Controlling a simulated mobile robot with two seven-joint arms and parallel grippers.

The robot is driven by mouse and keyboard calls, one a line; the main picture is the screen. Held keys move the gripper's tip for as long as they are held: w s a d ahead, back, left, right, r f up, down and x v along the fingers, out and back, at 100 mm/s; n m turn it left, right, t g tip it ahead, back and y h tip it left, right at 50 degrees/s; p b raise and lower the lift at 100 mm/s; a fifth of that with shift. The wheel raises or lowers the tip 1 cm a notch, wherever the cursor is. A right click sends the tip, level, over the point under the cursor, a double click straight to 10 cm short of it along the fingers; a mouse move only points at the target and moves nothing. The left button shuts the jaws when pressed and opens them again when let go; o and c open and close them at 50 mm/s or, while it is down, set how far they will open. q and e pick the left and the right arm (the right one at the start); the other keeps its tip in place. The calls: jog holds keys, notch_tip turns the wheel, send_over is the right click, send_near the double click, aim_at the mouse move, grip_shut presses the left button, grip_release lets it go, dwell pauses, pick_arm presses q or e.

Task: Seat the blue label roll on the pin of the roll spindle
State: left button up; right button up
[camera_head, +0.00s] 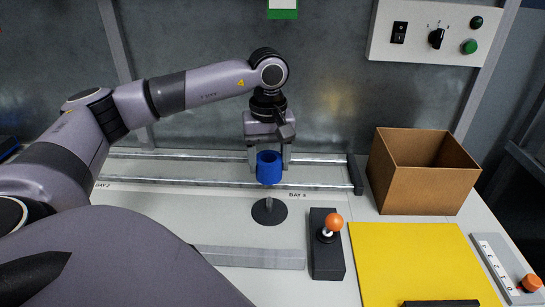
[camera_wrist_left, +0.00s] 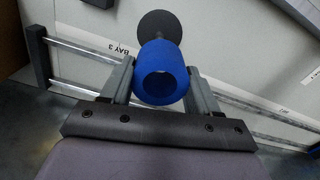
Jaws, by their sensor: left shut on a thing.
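The blue label roll (camera_head: 269,170) is upright between the fingers of my left gripper (camera_head: 269,165), which is shut on it. The roll spindle (camera_head: 269,212) has a dark round base on the white table, with a thin pale pin rising from it. In the head view the pin's lower part shows below the roll; I cannot tell whether its tip is inside the roll. In the left wrist view the roll (camera_wrist_left: 172,57) shows its open hole between the two fingers (camera_wrist_left: 160,88), with the spindle base (camera_wrist_left: 155,24) beyond it. My right gripper is not in view.
Metal rails (camera_head: 210,184) run behind the spindle. A black box with an orange-knobbed lever (camera_head: 333,222) stands to its right, near a yellow mat (camera_head: 420,262) and an open cardboard box (camera_head: 415,185). A grey bar (camera_head: 248,257) lies in front.

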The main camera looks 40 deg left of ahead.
aim_at(269, 197)
pick_arm(q)
jog(key=shift+f, duration=0.1)
jog(key=shift+f+b, duration=1.45)
jog(key=shift+f, duration=0.25)
jog(key=shift+f+b, duration=0.35)
jog(key=shift+f, duration=0.15)
jog(key=shift+f, duration=0.15)
jog(key=shift+f+b, duration=2.2)
jog(key=shift+f, duration=0.7)
